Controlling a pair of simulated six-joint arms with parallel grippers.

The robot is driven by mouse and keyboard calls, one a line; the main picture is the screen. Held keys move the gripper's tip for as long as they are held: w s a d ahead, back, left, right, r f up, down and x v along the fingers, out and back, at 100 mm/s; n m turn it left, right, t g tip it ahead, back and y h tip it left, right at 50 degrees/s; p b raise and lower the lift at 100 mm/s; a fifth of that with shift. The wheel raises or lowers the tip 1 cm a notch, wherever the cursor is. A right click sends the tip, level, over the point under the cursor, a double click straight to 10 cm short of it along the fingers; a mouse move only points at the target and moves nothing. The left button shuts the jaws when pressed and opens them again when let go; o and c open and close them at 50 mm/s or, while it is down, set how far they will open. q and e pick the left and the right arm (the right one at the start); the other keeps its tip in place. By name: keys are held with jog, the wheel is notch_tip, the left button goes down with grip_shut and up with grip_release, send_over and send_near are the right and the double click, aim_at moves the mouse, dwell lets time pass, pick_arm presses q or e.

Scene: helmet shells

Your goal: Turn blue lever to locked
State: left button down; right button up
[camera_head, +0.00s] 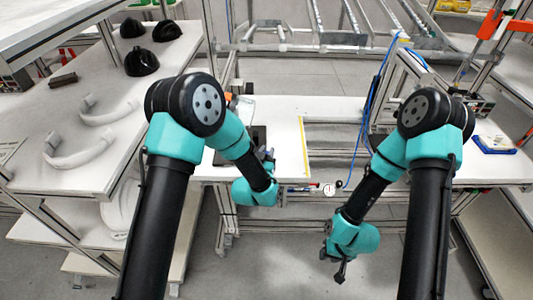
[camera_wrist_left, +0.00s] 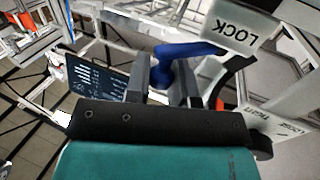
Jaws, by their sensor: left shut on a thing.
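In the left wrist view the blue lever (camera_wrist_left: 187,51) lies between the two dark fingers of my left gripper (camera_wrist_left: 166,78), which is shut on it. The lever's arm runs to the right, ending beside a white plate marked LOCK (camera_wrist_left: 237,38). The fingers hide part of the lever. In the head view my left gripper (camera_head: 267,160) is by the front of the white bench, and the lever cannot be made out there. My right gripper (camera_head: 340,272) hangs low in front of the bench, away from the lever; its finger opening is too small to judge.
Smaller labels (camera_wrist_left: 270,112) sit at the lower right of the left wrist view, with a dark screen (camera_wrist_left: 104,75) at left. In the head view a white shelf (camera_head: 90,105) holds black helmet shells (camera_head: 141,62). A blue tray (camera_head: 493,145) lies at right.

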pick_arm(q)
jog(key=shift+w+d+n+t+y, duration=0.15)
jog(key=shift+w+n+t+y, duration=0.1)
jog(key=shift+n+y, duration=0.6)
jog(key=shift+w+d+n+t+y, duration=0.2)
jog(key=shift+n+y, duration=0.3)
jog(key=shift+y, duration=0.65)
jog(key=shift+w+d+n+t+y, duration=0.15)
jog(key=shift+w+n+y, duration=0.15)
jog(key=shift+n+y, duration=0.55)
jog(key=c, duration=1)
grip_release()
jog(key=shift+c, duration=0.2)
jog(key=shift+s, duration=0.1)
jog(key=s, duration=1.7)
jog(key=shift+s+a, duration=0.15)
jog(key=shift+a, duration=0.05)
